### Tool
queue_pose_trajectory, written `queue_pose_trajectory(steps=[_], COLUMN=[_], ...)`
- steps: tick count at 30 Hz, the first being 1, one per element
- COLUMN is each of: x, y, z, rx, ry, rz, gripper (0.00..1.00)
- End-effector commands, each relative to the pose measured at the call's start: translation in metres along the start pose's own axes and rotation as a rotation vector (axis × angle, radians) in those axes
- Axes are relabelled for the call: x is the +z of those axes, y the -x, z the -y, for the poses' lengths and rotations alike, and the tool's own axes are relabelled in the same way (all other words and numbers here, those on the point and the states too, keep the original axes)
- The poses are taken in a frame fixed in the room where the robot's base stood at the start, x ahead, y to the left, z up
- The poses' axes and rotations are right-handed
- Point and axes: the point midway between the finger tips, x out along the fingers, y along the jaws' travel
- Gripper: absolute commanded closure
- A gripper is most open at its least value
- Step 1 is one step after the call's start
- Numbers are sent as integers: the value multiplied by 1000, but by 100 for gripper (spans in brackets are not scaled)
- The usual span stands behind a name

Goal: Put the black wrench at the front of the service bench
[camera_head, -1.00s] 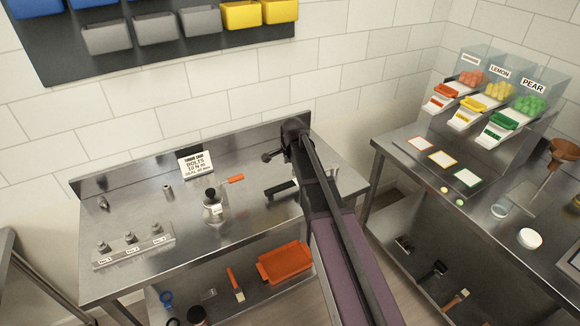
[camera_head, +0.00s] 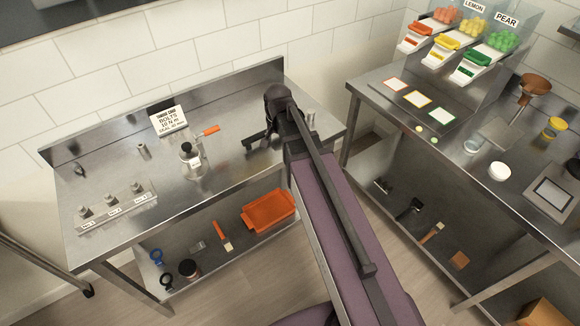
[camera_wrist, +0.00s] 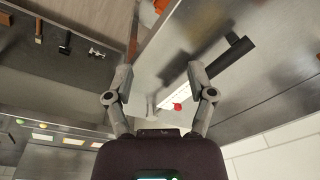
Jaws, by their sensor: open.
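The black wrench (camera_head: 256,141) lies on the steel service bench (camera_head: 115,170), towards its right part; my arm hides some of it in the head view. In the wrist view, a black bar with a short crosspiece (camera_wrist: 230,60) appears to be the wrench, beyond and right of the fingers. A pale strip and a red spot (camera_wrist: 177,106) show near its lower end. My gripper (camera_wrist: 160,72) is open and empty, its two grey fingers wide apart. In the head view, my dark wrist is over the bench's right part; its fingers are hidden.
A bottle (camera_head: 192,161), an orange-handled tool (camera_head: 208,131), a sign (camera_head: 168,121) and a bolt rack (camera_head: 115,208) stand on the bench. An orange bin (camera_head: 269,210) sits on its lower shelf. A second bench (camera_head: 460,165) with gummy dispensers stands right, across a floor gap.

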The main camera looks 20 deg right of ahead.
Motion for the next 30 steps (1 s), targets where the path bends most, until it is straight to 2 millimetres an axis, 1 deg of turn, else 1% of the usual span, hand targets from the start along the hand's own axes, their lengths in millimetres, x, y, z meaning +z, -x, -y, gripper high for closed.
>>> queue_pose_trajectory(steps=[1, 6, 9, 12, 17, 26, 30], x=[18, 58, 76, 88, 96, 96, 97], y=[2, 7, 9, 11, 12, 12, 5], z=[-14, -45, -58, -68, -74, -73, -74], rx=[7, 26, 31, 33, 34, 34, 34], ry=[69, 320, 439, 526, 593, 600, 599], rz=[11, 52, 73, 88, 101, 102, 102], gripper=[29, 29, 29, 29, 29, 29, 29])
